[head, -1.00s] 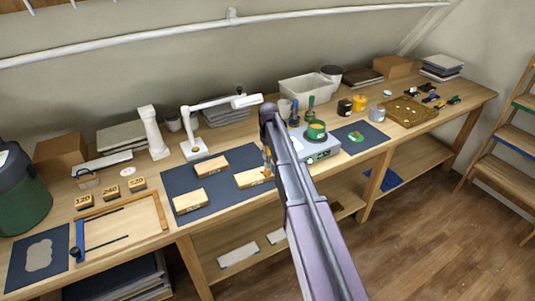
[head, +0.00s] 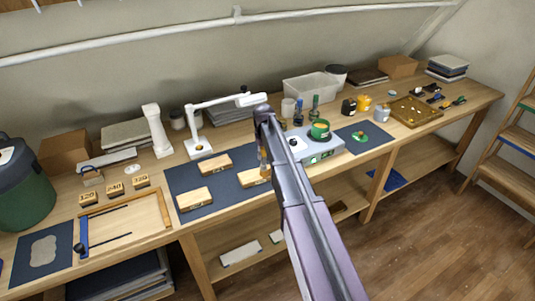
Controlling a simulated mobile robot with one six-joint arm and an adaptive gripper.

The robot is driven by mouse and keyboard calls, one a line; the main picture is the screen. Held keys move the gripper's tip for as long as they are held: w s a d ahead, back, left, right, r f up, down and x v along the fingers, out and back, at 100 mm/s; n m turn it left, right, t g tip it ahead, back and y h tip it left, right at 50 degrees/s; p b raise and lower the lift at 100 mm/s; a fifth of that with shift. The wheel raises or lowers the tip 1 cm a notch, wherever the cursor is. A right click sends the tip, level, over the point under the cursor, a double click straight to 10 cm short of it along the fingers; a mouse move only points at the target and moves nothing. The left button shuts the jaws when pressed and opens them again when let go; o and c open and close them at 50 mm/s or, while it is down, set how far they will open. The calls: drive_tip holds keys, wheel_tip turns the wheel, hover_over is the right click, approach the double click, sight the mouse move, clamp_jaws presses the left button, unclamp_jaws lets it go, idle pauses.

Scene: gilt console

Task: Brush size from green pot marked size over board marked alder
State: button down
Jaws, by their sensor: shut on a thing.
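The green pot (head: 320,129) stands open on a pale grey-blue box with a green label, to the right of my arm. Three pale wooden boards lie on a dark mat: one at the back (head: 215,164), one at the front left (head: 193,198) and one at the right (head: 251,178). Their marks are too small to read. My gripper (head: 264,158) points down at the right board's right end, mostly hidden by my arm. It is shut on a slim brush (head: 264,170) with an orange-brown part showing. I cannot tell whether the brush touches the board.
A white lamp (head: 198,146) stands behind the mat. Dark and green bottles (head: 314,106) stand behind the pot. A wooden frame tray (head: 125,220) and numbered blocks (head: 114,190) lie to the left. A brown tray (head: 415,111) is at the right.

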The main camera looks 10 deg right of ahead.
drive_tip(key=shift+a, duration=0.3)
drive_tip(key=shift+s+a, duration=0.2)
drive_tip(key=shift+a, duration=0.7)
drive_tip(key=shift+s+a, duration=0.15)
drive_tip(key=shift+a, duration=0.75)
drive_tip(key=shift+a, duration=0.1)
drive_tip(key=shift+s+a, duration=0.2)
drive_tip(key=shift+a, duration=0.7)
drive_tip(key=shift+s+a, duration=0.2)
drive_tip(key=shift+a, duration=0.7)
drive_tip(key=shift+w+a, duration=0.15)
drive_tip(key=shift+w, duration=0.65)
drive_tip(key=shift+w+d, duration=0.2)
drive_tip(key=shift+d, duration=0.8)
drive_tip(key=shift+w+d, duration=0.15)
drive_tip(key=shift+d, duration=0.8)
